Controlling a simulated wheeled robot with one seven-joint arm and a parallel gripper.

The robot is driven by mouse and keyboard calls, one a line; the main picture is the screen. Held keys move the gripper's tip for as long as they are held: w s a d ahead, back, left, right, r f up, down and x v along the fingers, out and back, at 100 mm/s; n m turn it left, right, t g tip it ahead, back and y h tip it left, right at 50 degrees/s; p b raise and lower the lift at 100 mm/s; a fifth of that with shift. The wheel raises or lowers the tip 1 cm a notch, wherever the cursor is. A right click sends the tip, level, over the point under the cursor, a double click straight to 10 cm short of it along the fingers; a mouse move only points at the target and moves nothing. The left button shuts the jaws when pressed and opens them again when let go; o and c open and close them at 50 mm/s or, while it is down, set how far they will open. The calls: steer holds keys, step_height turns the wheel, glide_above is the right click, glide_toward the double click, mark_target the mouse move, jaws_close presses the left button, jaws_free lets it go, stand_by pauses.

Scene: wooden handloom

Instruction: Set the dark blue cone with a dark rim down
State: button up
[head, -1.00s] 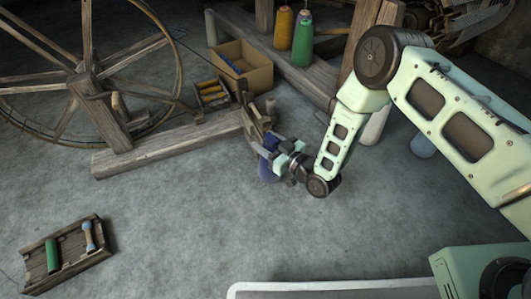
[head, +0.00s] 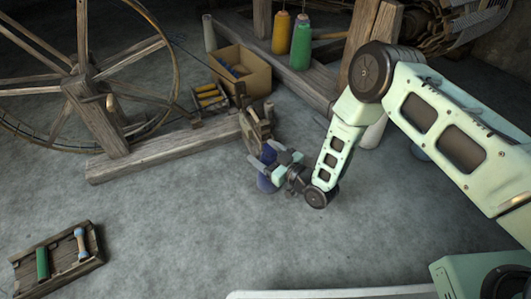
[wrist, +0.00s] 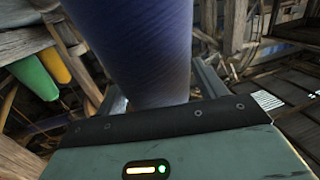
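The dark blue cone (head: 267,182) is at my gripper (head: 273,162), low over or on the grey floor in the head view. I cannot tell whether its base touches the floor. In the wrist view the blue cone (wrist: 145,50) fills the upper middle, between the two grey fingers of my gripper (wrist: 160,90). The fingers lie close along both sides of it and appear shut on it. The cone's dark rim is not clearly visible.
A wooden block stand (head: 255,130) is just behind the cone. A wooden beam (head: 165,150) lies left of it. A cardboard box (head: 255,78) and a small tray of spools (head: 198,103) are behind. A crate (head: 85,262) lies front left. Open floor is in front.

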steer(key=shift+r, duration=0.2)
steer(key=shift+s+d+p, duration=0.25)
steer(key=shift+p, duration=0.15)
steer(key=f+p+v, duration=0.1)
steer(key=p+v, duration=0.6)
steer(key=v, duration=0.4)
steer(key=w+a+r+g+h, duration=0.2)
steer(key=w+a+r+g, duration=0.15)
steer(key=w+r, duration=0.4)
steer(key=s+a+r+g+h, duration=0.2)
steer(key=s+r+g+h, duration=0.15)
steer(key=r, duration=0.85)
steer(key=s+d+r+g+h, duration=0.1)
steer(key=s+d+r+h, duration=0.1)
steer(key=s+r, duration=0.3)
steer(key=s+d+r+m+g+h, duration=0.1)
steer(key=s+d+r, duration=0.4)
steer(key=s, duration=0.7)
steer(key=s+d+r+g+h, duration=0.3)
steer(key=s+d+r, duration=0.1)
steer(key=s+r, duration=0.3)
steer(key=s, duration=0.2)
steer(key=shift+s+d+m, duration=0.15)
steer(key=shift+s+m, duration=0.1)
steer(key=shift+m, duration=0.05)
steer(key=shift+r+h, duration=0.1)
steer(key=shift+h, duration=0.15)
